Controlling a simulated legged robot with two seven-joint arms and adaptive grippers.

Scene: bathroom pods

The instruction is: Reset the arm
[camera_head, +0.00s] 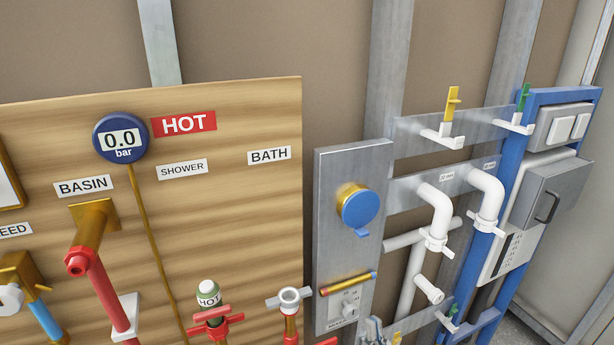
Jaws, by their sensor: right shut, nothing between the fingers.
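My right gripper (376,329) shows only in part at the bottom edge of the head view, as a small grey shape just below the metal panel. Its fingers are together with nothing seen between them. Most of it and its arm are out of the picture. I cannot tell whether it touches the panel or stands in front of it. My left gripper is not in view.
A wooden board (240,220) carries a 0.0 bar gauge (120,138), brass fittings and red valves (213,320). A metal panel (335,240) with a blue-capped valve (360,208) stands right of it. White pipes (436,215) and a grey box (550,190) are further right.

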